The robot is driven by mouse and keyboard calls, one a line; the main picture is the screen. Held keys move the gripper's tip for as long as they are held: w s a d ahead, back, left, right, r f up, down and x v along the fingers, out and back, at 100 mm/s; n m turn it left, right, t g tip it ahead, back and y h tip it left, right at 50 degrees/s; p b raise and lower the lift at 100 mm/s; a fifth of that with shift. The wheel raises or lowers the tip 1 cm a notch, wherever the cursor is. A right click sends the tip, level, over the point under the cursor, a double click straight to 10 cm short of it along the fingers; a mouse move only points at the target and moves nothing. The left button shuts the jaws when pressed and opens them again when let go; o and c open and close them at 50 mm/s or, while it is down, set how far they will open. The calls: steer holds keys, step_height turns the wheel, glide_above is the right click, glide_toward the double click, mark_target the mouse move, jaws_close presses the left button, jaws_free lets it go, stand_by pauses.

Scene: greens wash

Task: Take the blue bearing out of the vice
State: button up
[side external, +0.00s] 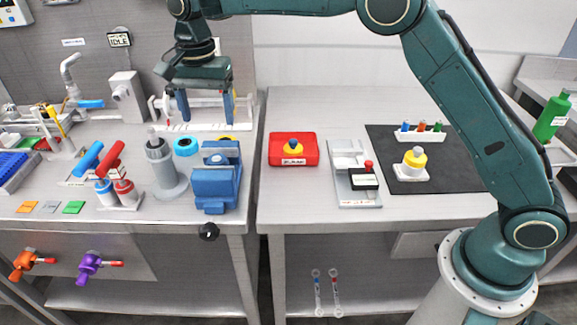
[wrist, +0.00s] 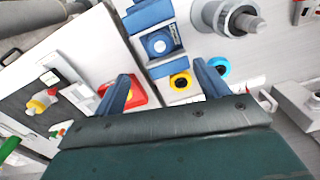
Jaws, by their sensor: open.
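The blue vice (side external: 215,186) stands near the right edge of the left bench; it also shows at the top of the wrist view (wrist: 146,17). In the wrist view the ring (wrist: 222,66) is partly behind a finger. My gripper (side external: 206,108) is open and empty, fingers down, above and behind the vice.
A yellow ring (wrist: 180,82) lies close behind the vice. A grey upright cylinder (side external: 163,165) stands left of it. A white rack (side external: 208,127) is behind. A red tray (side external: 293,150) sits across the gap on the right bench.

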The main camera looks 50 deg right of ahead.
mark_target(216, 160)
step_height(216, 160, down, 13)
steer(key=shift+f, duration=0.15)
stand_by(0.6)
steer(key=c, duration=1.3)
steer(key=shift+c, duration=0.2)
steer(key=shift+s+a, duration=0.1)
steer(key=shift+r, duration=0.85)
steer(key=shift+r, duration=0.7)
steer(key=shift+r, duration=0.7)
steer(key=shift+r, duration=1.05)
